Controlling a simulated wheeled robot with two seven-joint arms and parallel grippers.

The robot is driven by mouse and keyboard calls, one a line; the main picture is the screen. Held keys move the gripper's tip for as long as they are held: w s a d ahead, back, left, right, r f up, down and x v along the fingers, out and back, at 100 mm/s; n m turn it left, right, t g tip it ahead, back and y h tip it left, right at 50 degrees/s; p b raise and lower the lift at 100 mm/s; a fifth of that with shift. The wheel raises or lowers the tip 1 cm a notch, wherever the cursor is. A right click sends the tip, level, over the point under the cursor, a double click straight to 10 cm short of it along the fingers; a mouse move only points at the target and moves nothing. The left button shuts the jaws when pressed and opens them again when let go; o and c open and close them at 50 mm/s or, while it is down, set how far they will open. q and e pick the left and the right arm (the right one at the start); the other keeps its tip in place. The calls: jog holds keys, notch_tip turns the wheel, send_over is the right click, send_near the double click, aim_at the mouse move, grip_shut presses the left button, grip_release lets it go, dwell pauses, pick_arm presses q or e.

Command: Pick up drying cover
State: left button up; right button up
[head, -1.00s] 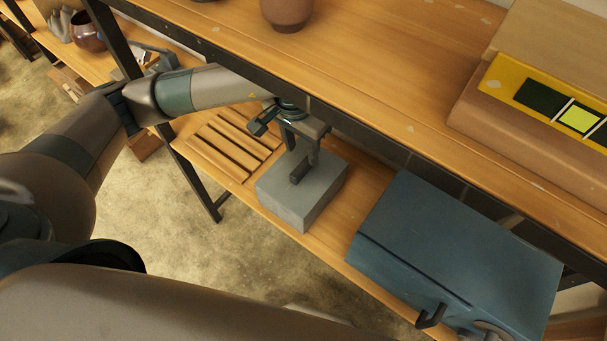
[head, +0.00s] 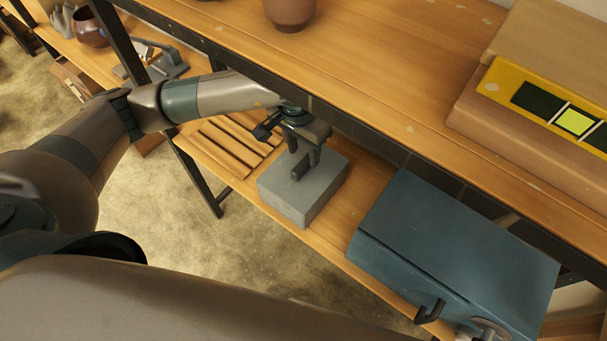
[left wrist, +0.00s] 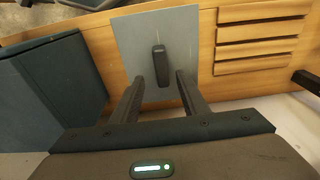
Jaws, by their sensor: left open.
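The drying cover appears to be the grey box-shaped piece (head: 290,198) with a dark upright handle (head: 299,172) on top. It sits on the lower wooden shelf. In the left wrist view the cover (left wrist: 135,35) lies straight ahead, its handle (left wrist: 161,65) near the middle. My left gripper (head: 305,154) is open and empty over the cover. In the left wrist view the fingertips of my left gripper (left wrist: 159,76) stand apart, one to each side of the handle's line. I cannot tell whether they reach its height. My right gripper is not in view.
A blue box (head: 455,250) with a handle stands right of the cover. Wooden slats (head: 228,146) lie to its left. The upper shelf edge (head: 400,150) runs close above my left wrist. A brown pot (head: 290,12) stands on the upper shelf.

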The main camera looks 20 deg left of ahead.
aim_at(303, 164)
pick_arm(q)
jog(key=shift+a+f+p, duration=0.1)
jog(key=shift+f+p, duration=0.2)
jog(key=shift+f, duration=0.05)
jog(key=shift+s+f+p, duration=0.1)
jog(key=shift+f+p, duration=0.5)
jog(key=shift+f, duration=0.1)
notch_tip(303, 164, down, 2)
jog(key=shift+p, duration=0.4)
jog(key=shift+f, duration=0.3)
jog(key=shift+w+f, duration=0.2)
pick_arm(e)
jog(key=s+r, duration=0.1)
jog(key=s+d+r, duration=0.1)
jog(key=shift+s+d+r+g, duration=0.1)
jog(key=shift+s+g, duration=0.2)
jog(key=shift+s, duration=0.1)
pick_arm(q)
grip_shut()
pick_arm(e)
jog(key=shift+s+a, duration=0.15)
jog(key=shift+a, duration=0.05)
